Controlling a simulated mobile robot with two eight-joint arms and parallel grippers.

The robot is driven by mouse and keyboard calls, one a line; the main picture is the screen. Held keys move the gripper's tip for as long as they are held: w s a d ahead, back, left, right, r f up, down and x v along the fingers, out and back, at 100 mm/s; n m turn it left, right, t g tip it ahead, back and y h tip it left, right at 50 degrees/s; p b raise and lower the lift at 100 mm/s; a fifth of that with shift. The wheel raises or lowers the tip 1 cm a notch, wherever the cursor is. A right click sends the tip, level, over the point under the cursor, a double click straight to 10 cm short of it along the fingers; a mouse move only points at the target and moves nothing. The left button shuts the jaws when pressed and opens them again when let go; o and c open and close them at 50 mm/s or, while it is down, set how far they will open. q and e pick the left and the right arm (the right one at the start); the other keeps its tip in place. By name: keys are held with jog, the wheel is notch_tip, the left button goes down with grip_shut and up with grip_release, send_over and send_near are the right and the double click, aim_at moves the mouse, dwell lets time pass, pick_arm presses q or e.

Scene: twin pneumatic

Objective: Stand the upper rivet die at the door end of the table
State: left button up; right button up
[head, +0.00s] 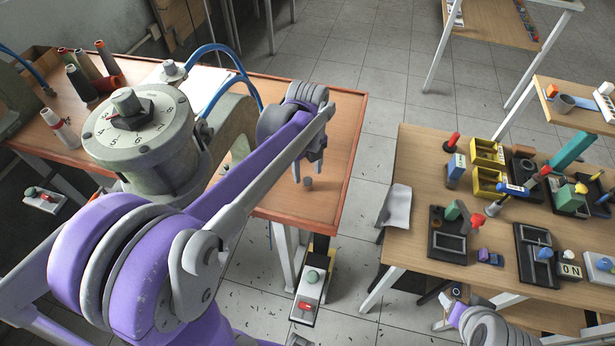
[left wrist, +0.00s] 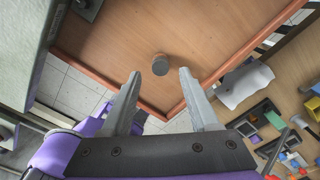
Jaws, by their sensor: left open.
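A small grey cylinder, which looks like the upper rivet die (head: 308,184), stands upright on the brown table (head: 338,150) near its right end. It also shows in the left wrist view (left wrist: 160,64), on bare wood near the table corner. My left gripper (head: 308,170) is open and empty above the table. In the left wrist view its two fingertips (left wrist: 160,74) lie to either side of the cylinder's lower edge. The cylinder is not clasped. My right gripper cannot be made out; part of my right arm shows at the bottom right of the head view.
A green-grey press with a numbered dial (head: 135,130) stands on the same table, left of my left gripper. A second table (head: 415,225) at right holds tools and yellow bins (head: 487,152). A floor gap separates the tables.

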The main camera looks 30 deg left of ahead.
aim_at(307, 180)
pick_arm(q)
notch_tip(307, 180, up, 7)
jog(key=s+d+f+n+t, duration=0.3)
jog(key=s+n, duration=0.3)
jog(key=n, duration=0.6)
jog(key=s+d+f+n+t, duration=0.2)
jog(key=s+n, duration=0.5)
jog(key=n, duration=0.5)
notch_tip(307, 180, down, 3)
jog(key=shift+s+d+r+t, duration=0.15)
jog(key=shift+s+d+t, duration=0.2)
jog(key=shift+d, duration=0.55)
